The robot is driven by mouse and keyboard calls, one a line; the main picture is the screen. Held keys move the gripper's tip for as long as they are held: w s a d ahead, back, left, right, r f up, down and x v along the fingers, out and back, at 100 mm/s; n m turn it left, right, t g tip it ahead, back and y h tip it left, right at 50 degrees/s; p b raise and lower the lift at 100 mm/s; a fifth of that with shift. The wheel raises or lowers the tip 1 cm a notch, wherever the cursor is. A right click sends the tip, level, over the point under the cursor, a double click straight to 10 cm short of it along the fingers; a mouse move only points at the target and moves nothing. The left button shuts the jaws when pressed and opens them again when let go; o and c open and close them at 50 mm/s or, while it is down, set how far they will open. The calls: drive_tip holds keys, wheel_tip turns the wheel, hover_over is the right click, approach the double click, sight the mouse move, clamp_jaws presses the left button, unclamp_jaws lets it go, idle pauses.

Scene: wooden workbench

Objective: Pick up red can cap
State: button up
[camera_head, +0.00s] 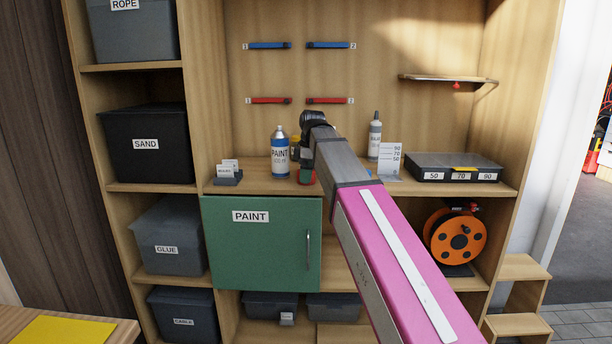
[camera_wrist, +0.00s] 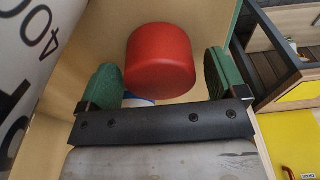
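The red can cap (camera_wrist: 160,62) shows in the wrist view, between and just beyond the two green fingertips of my gripper (camera_wrist: 163,78). The fingers are spread, with a visible gap between the cap and the right finger. I cannot tell whether the left finger touches it. The blue-and-white PAINT can (camera_head: 280,156) stands upright just left of my gripper.
A grey bottle (camera_head: 375,140), a number card (camera_head: 390,160) and a black case (camera_head: 455,167) stand to the right. A small card holder (camera_head: 228,176) is at left. The green PAINT cabinet door (camera_head: 262,255) is below.

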drive_tip(key=c, duration=0.7)
drive_tip(key=shift+r, duration=0.15)
